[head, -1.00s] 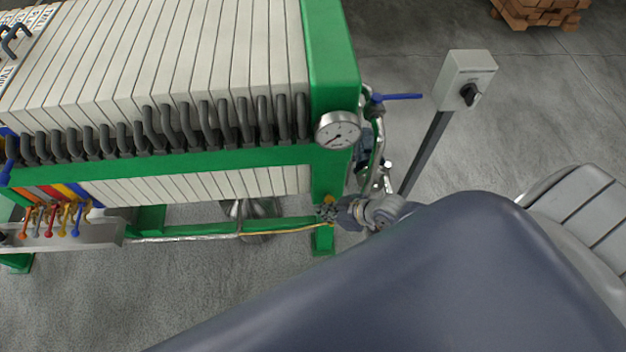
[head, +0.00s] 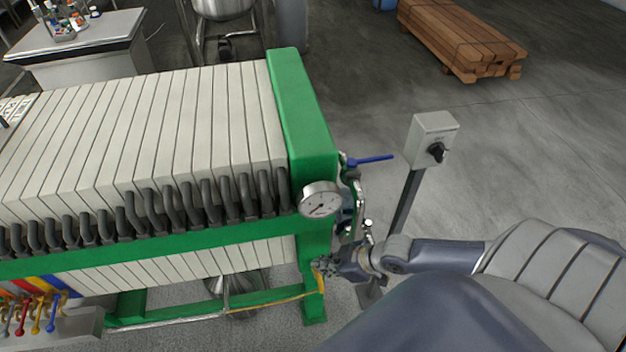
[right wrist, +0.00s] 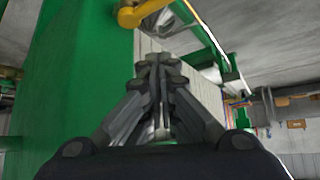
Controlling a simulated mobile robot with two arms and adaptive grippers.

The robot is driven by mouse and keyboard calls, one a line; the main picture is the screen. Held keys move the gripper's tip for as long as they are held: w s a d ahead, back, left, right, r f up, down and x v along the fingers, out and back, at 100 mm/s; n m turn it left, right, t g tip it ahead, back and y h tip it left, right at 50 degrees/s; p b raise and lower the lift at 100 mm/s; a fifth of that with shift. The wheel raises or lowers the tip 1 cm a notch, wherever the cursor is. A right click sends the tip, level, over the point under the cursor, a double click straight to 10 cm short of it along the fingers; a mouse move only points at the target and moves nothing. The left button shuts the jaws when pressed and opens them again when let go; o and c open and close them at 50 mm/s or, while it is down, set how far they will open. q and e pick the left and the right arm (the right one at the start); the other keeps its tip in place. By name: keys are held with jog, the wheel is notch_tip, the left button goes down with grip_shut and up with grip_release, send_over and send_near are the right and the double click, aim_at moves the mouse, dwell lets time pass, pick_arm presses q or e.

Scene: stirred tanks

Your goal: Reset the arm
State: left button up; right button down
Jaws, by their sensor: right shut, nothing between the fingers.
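My right gripper (head: 326,268) is at the lower right corner of the green-framed plate press (head: 305,130), beside its green end leg. It also shows in the right wrist view (right wrist: 158,62), with its fingers together and nothing between them. In that view a yellow handle or pipe part (right wrist: 135,15) lies above and beyond the fingertips. In the head view the gripper is small, and I cannot tell whether it touches the press. My right arm (head: 440,255) reaches in from the right. My left gripper is not in view.
A grey switch box (head: 433,138) on a post stands right of the press. A round gauge (head: 320,200) and a blue-handled valve (head: 370,160) stick out from the press end. Timber (head: 460,40) lies at the back right. Open floor lies between.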

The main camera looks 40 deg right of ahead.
jog(key=s+d+f+m+g+h, duration=0.1)
jog(key=s+d+f+m+h, duration=0.2)
jog(key=f, duration=0.6)
jog(key=s+d+f+h, duration=0.1)
jog(key=s+d+f, duration=0.3)
jog(key=f, duration=0.5)
jog(key=s+a+f+g, duration=0.1)
jog(key=s+a+f, duration=0.2)
jog(key=s+f, duration=0.2)
jog(key=s+a+f+g, duration=0.2)
jog(key=s+a+f, duration=0.2)
jog(key=s, duration=0.6)
jog(key=s+a+f+m+g, duration=0.1)
jog(key=s+a+f, duration=0.3)
jog(key=s, duration=0.4)
jog(key=shift+s+f+g+h, duration=0.15)
jog(key=shift+f+g+h, duration=0.15)
jog(key=shift+f+g, duration=0.4)
jog(key=shift+f, duration=0.15)
